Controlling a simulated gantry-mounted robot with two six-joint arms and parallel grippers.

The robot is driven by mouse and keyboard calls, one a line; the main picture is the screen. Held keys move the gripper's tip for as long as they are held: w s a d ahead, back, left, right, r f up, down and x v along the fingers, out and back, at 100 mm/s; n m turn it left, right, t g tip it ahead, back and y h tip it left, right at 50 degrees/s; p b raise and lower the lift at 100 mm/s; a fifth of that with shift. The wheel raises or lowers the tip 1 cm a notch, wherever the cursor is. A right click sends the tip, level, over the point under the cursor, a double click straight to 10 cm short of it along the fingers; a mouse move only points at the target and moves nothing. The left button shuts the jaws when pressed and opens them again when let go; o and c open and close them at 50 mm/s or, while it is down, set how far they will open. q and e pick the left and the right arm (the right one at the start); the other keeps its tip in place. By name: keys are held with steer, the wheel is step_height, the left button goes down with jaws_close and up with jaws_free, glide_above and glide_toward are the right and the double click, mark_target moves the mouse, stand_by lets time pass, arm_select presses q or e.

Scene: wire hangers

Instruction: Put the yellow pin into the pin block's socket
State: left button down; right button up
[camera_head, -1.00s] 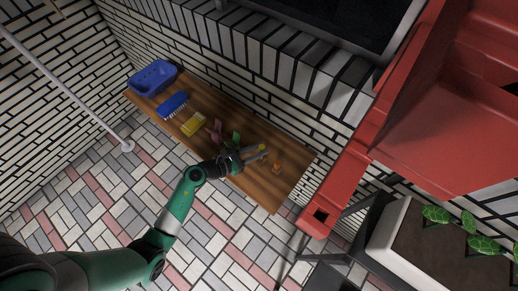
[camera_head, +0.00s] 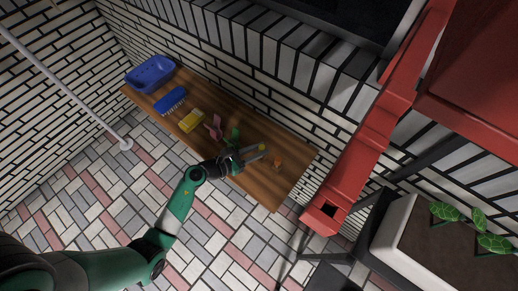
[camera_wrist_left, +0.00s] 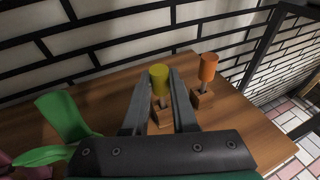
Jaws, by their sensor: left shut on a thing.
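The yellow pin (camera_wrist_left: 160,76) has a yellow cylindrical head and a metal shaft. It stands upright between the fingertips of my left gripper (camera_wrist_left: 158,84), which is shut on it. In the head view the left gripper (camera_head: 252,153) is over the right part of the wooden bench, with the yellow pin (camera_head: 262,147) at its tips. A small wooden block (camera_wrist_left: 165,118) shows below the pin in the wrist view. Whether the shaft is in a socket I cannot tell. My right gripper is not in view.
An orange pin (camera_wrist_left: 208,67) stands in a small wooden block (camera_wrist_left: 203,99) just right of the gripper. A yellow sponge-like block (camera_head: 191,120), blue brush (camera_head: 170,100) and blue basin (camera_head: 150,74) lie farther left on the bench (camera_head: 285,187).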

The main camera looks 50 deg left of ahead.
arm_select(q)
steer(key=shift+f, duration=0.1)
steer(key=c, duration=0.6)
jaws_free()
steer(key=shift+p+v, duration=0.65)
steer(key=shift+v, duration=0.85)
steer(key=shift+s, duration=0.1)
